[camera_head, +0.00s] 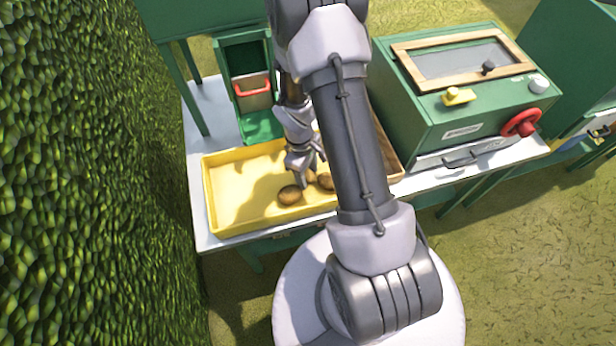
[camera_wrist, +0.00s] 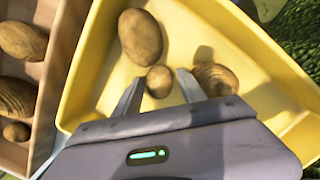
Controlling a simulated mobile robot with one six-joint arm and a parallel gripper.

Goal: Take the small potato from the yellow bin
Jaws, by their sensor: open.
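The yellow bin (camera_head: 228,201) stands on the table, and its wall also shows in the wrist view (camera_wrist: 78,82). In the wrist view the small potato (camera_wrist: 159,81) lies on the bin floor between the tips of my open gripper (camera_wrist: 160,88). A larger potato (camera_wrist: 140,36) lies just beyond it, and another potato (camera_wrist: 215,78) lies right beside the right finger. In the head view my gripper (camera_head: 306,178) is low in the bin beside a potato (camera_head: 289,195) and a second one (camera_head: 325,181). My arm hides the bin's right end there.
A brown wooden crate (camera_wrist: 55,80) with several potatoes adjoins the bin. It is mostly hidden behind my arm in the head view. A green machine (camera_head: 450,125) with a red wheel stands to the right. A green chute (camera_head: 258,125) with a red-handled box (camera_head: 254,92) stands behind the bin.

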